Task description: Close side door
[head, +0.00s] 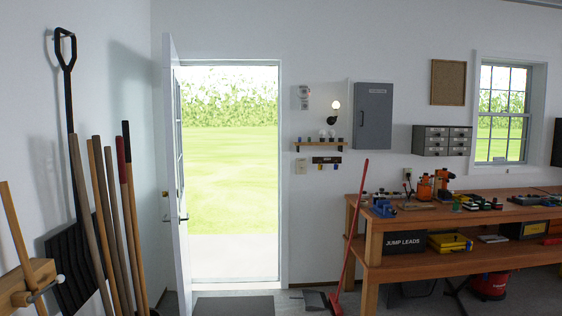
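The white side door (172,180) stands wide open, hinged at the left of the doorway and swung into the room, so I see it nearly edge-on. A dark lever handle (183,218) shows low on its right face, and a brass-coloured latch plate sits on its edge. The door frame (283,180) is empty and opens onto grass and tall plants outside. Neither of my grippers is in the head view.
Long-handled tools (110,215) and a black shovel (72,130) lean at the left, close to the door. A dark mat (234,306) lies before the doorway. A red-handled broom (350,240) leans against the wooden workbench (440,262) at the right.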

